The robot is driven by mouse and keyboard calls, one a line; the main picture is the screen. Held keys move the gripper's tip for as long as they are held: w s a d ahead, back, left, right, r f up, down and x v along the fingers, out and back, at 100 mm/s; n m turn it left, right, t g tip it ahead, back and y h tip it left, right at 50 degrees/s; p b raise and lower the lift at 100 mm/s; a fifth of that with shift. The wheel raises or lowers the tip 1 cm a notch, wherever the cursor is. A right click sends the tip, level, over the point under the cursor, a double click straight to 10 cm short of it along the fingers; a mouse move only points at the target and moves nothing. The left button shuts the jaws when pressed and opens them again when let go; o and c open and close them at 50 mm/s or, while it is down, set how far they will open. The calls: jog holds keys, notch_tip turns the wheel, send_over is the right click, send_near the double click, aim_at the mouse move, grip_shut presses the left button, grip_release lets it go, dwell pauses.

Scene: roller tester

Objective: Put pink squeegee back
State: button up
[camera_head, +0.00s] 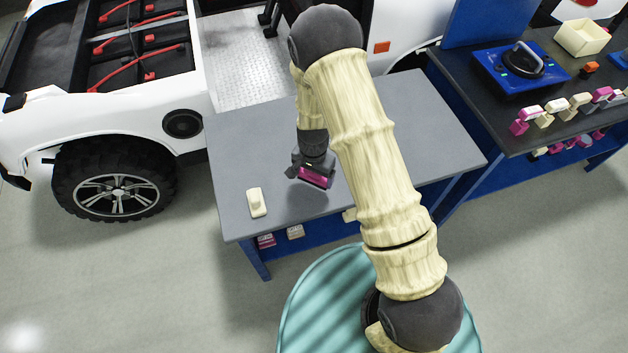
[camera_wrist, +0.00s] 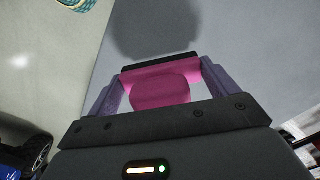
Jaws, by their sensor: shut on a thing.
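The pink squeegee (camera_wrist: 160,88) is between the two fingers of my gripper (camera_wrist: 160,90) in the wrist view, with a dark strip along its far edge. In the head view the squeegee (camera_head: 314,178) hangs under my gripper (camera_head: 311,172), over the grey table. My gripper is shut on it and appears to hold it above the tabletop, with a shadow on the grey surface. Part of the squeegee is hidden behind the gripper body.
A cream block-like object (camera_head: 257,202) lies on the grey table (camera_head: 236,184) at the left. A dark workbench (camera_head: 475,115) at the right carries a row of pink and cream pieces (camera_head: 560,105), a blue device (camera_head: 505,67) and a cream box (camera_head: 582,38). A white vehicle (camera_head: 120,105) stands behind.

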aim_at(314, 182)
jog(key=shift+f+p, duration=0.35)
jog(key=shift+f, duration=1.7)
jog(key=shift+f, duration=0.1)
jog(key=o, duration=0.9)
jog(key=shift+c, duration=0.2)
notch_tip(314, 182, up, 12)
jog(key=shift+r+b, duration=0.15)
jog(key=shift+b, duration=0.8)
jog(key=shift+w, duration=0.1)
